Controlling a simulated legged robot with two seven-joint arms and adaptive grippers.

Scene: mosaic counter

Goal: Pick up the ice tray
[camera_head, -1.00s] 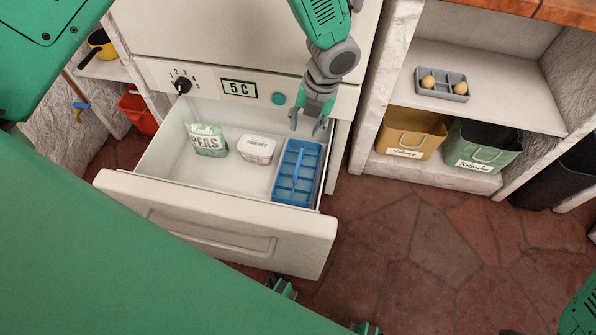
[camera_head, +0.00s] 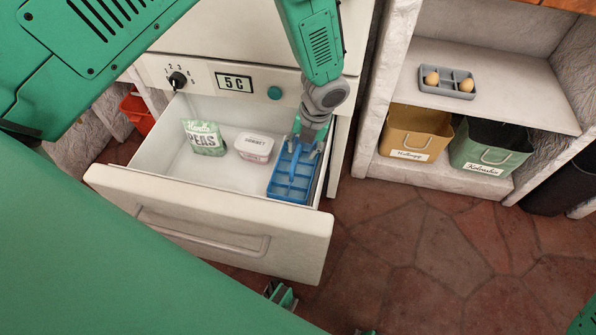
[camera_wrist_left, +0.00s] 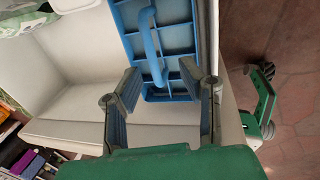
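The blue ice tray (camera_head: 290,190) lies at the right end of the open drawer. It has several compartments and a raised blue handle along its middle; the handle also shows in the left wrist view (camera_wrist_left: 150,45). My left gripper (camera_head: 304,142) is over the far end of the tray, pointing down. In the left wrist view its two fingers (camera_wrist_left: 160,82) are apart, one on each side of the line of the handle, and I see no grip on it. Part of the tray's far end is hidden by the gripper.
The drawer (camera_head: 215,220) also holds a bag of peas (camera_head: 204,138) and a sorbet tub (camera_head: 254,147). Its right wall is close beside the tray. A shelf unit at right holds an egg tray (camera_head: 447,88) and two bins (camera_head: 412,135).

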